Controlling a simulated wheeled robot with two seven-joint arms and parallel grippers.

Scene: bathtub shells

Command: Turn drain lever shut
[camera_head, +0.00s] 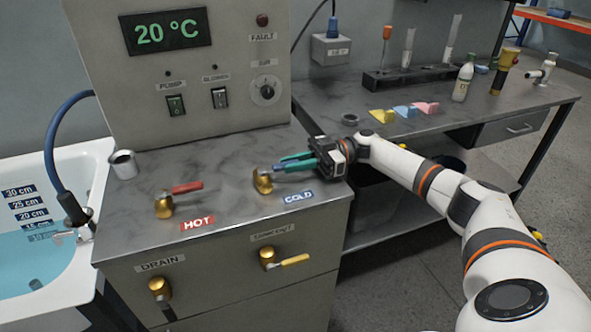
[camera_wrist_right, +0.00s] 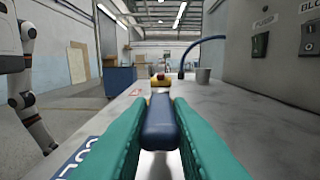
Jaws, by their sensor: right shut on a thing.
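The drain lever (camera_head: 160,291) is a brass valve on the cabinet front under the DRAIN label (camera_head: 160,263). Its dark handle points down and slightly right. My right gripper (camera_head: 290,163), with green fingers, is on the cabinet top, away from the drain lever. It is shut on the blue handle of the cold lever (camera_head: 262,181), above the COLD label. In the right wrist view the blue handle (camera_wrist_right: 160,125) lies between the two fingers, with brass beyond it. My left gripper is not in view.
The red hot lever (camera_head: 178,199) is left of the cold one. A yellow-handled lever (camera_head: 284,260) is right of the drain lever. A metal cup (camera_head: 123,164) stands by the tub (camera_head: 85,165), which holds water. A bench (camera_head: 470,116) with bottles and tubes stands right.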

